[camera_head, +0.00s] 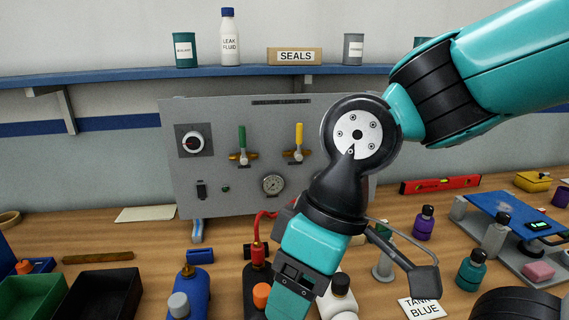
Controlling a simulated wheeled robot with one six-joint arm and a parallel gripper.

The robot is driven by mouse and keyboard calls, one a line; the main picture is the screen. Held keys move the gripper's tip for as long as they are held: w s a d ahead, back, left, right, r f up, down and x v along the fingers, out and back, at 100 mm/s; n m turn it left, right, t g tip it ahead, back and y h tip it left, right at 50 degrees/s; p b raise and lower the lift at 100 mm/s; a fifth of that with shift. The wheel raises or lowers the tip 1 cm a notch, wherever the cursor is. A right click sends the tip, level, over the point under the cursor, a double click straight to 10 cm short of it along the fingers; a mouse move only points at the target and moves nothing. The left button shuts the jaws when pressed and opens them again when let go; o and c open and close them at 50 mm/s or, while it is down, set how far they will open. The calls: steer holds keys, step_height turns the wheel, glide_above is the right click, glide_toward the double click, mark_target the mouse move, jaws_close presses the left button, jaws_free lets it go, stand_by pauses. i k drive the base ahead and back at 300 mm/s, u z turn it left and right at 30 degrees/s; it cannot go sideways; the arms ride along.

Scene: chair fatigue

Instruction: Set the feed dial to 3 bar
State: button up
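The feed dial looks to be the round white-rimmed knob with a red mark (192,141) at the upper left of the grey upright panel (225,115). Its scale is too small to read. A round gauge (273,185) sits low on the panel, its reading also unclear. My arm comes in from the upper right and bends down in front of the panel's right part. Its end points down toward the bottom edge, well right of and below the knob. The fingertips of my gripper do not show clearly, and nothing is seen held.
The panel also has a green-handled valve (242,142), a yellow-handled valve (299,142) and a switch (201,190). Bottles, including a blue one (190,290), and dark bins (105,295) crowd the wooden bench. The space before the knob is clear.

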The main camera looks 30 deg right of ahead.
mark_target(193, 141)
steer(key=z, duration=2.6)
steer(key=k, duration=1.35)
steer(key=u, duration=1.95)
steer(key=i, duration=0.5)
steer(key=u, duration=0.05)
